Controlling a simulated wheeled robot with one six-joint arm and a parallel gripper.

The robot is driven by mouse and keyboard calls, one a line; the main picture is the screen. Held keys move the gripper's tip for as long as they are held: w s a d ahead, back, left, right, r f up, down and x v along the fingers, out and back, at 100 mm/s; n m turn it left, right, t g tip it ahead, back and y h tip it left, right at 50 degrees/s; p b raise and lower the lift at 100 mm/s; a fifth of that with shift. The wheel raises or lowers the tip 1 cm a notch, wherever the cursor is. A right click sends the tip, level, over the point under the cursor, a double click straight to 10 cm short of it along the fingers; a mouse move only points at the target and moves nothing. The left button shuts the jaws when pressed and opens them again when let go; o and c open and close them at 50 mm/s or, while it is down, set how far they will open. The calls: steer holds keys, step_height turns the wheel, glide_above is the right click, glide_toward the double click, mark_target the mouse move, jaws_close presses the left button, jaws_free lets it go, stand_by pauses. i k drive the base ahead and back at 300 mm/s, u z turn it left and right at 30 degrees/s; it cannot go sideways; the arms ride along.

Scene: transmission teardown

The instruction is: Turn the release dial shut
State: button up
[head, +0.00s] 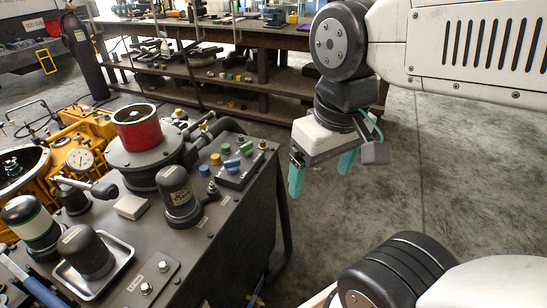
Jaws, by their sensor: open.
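My gripper (322,171) hangs open and empty, its two teal fingers pointing down over the floor, to the right of the dark workbench (225,225) and apart from it. A small control box (238,178) on the bench's right side carries green and blue knobs. Yellow and blue knobs (214,159) stand just behind it. I cannot tell which of these parts, if any, is the release dial. Its setting cannot be read at this size. My gripper touches none of them.
A red-topped cylinder (137,128), black canisters (180,197) and a metal tray (118,262) crowd the bench. Yellow machinery with a round gauge (80,159) stands at the left. A wooden shelf bench (225,70) runs behind. The concrete floor (450,180) at right is clear.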

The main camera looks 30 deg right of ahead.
mark_target(247, 149)
steer(key=k, duration=0.5)
steer(key=z, duration=1.7)
steer(key=i, duration=1.2)
steer(key=u, duration=2.3)
